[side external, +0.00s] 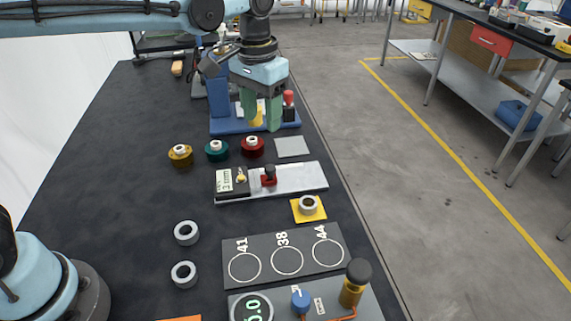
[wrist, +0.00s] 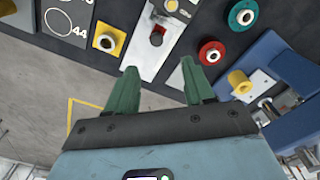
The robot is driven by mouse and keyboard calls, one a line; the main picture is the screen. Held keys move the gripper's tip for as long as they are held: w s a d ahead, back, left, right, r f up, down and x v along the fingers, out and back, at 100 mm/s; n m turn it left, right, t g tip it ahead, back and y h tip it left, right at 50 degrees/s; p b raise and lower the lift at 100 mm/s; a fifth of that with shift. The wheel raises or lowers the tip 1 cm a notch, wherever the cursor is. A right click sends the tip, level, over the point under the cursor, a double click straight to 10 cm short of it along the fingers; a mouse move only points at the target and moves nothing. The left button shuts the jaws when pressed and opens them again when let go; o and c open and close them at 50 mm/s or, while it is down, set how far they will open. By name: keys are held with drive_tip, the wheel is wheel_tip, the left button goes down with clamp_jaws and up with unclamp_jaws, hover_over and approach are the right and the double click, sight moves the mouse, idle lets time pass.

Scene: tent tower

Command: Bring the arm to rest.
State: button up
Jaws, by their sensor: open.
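My gripper (side external: 262,112) hangs from the arm at the far part of the black bench, in front of the blue fixture (side external: 228,127). Its two green fingers point down and are apart, with nothing between them. They also show apart in the wrist view (wrist: 161,92). In the side view a yellow part (side external: 256,116) shows behind the fingers; in the wrist view a yellow ring (wrist: 238,80) sits on the blue fixture, right of the fingers and clear of them. The fingers hide part of the fixture in the side view.
Yellow, teal and red spools (side external: 252,147) stand before the gripper. Nearer are a gauge on a metal plate (side external: 300,178), a grey ring on a yellow square (side external: 308,207), two loose grey rings (side external: 185,233) and a marked board (side external: 283,258). The bench's left side is mostly clear.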

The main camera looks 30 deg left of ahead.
drive_tip(key=s+a+f+t, duration=0.1)
drive_tip(key=s+a+t, duration=0.2)
drive_tip(key=s, duration=0.4)
drive_tip(key=s+a+f+n+t, duration=0.1)
drive_tip(key=s+a+t, duration=0.3)
drive_tip(key=s+a, duration=0.2)
drive_tip(key=shift+s+a, duration=0.25)
drive_tip(key=shift+s, duration=0.55)
drive_tip(key=shift+f, duration=0.1)
